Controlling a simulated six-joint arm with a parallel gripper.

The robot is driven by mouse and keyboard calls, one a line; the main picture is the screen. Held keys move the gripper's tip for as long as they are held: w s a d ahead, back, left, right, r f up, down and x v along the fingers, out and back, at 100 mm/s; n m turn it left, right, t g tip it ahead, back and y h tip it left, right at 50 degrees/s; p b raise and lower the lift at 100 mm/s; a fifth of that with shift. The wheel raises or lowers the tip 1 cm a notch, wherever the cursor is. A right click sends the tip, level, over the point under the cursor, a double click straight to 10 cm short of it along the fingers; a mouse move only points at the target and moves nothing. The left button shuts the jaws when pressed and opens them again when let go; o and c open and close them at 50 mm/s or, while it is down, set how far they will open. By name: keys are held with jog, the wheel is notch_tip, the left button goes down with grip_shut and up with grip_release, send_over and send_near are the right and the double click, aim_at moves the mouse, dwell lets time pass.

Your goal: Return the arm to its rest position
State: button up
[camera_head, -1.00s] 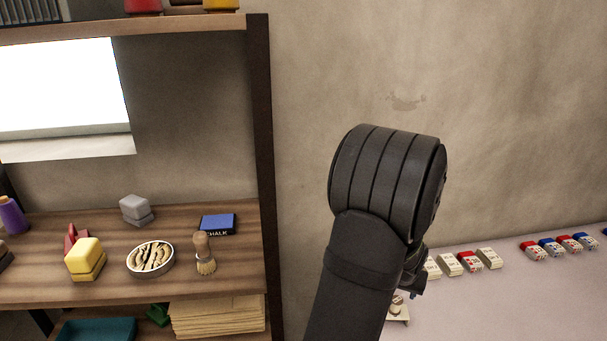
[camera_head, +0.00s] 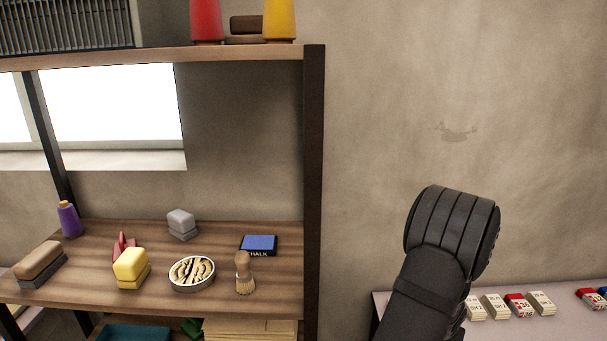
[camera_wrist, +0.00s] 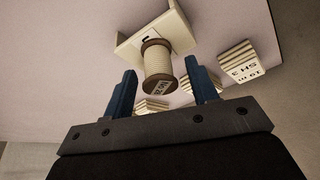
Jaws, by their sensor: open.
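I cannot tell the exact gap to the spool. In the head view my dark arm (camera_head: 440,265) is raised at the lower right, and the gripper is hidden behind it or out of frame.
Small labelled packs (camera_head: 492,306) line the pale table (camera_head: 384,297) by the wall; some lie near my fingers (camera_wrist: 238,64). A wooden shelf unit (camera_head: 314,180) stands left of my arm, holding a brush (camera_head: 244,275), a round tin (camera_head: 192,273) and a yellow block (camera_head: 131,267).

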jog(key=v, duration=1.2)
jog(key=x, duration=1.2)
jog(key=shift+f, duration=0.25)
notch_tip(320, 180, up, 5)
jog(key=s+d+r, duration=0.4)
jog(key=s+r, duration=0.3)
jog(key=s, duration=0.4)
jog(key=s+d+f+m+g+h, duration=0.1)
jog(key=s+d+f+m, duration=0.1)
jog(key=s+d, duration=0.65)
jog(key=s+d+f+m, duration=0.2)
jog(key=s+d, duration=0.6)
jog(key=d, duration=0.2)
jog(key=w+d+f, duration=0.1)
jog(key=w+f, duration=0.3)
jog(key=w, duration=0.2)
jog(key=shift+w+f, duration=0.3)
jog(key=shift+w, duration=0.05)
jog(key=shift+d, duration=0.1)
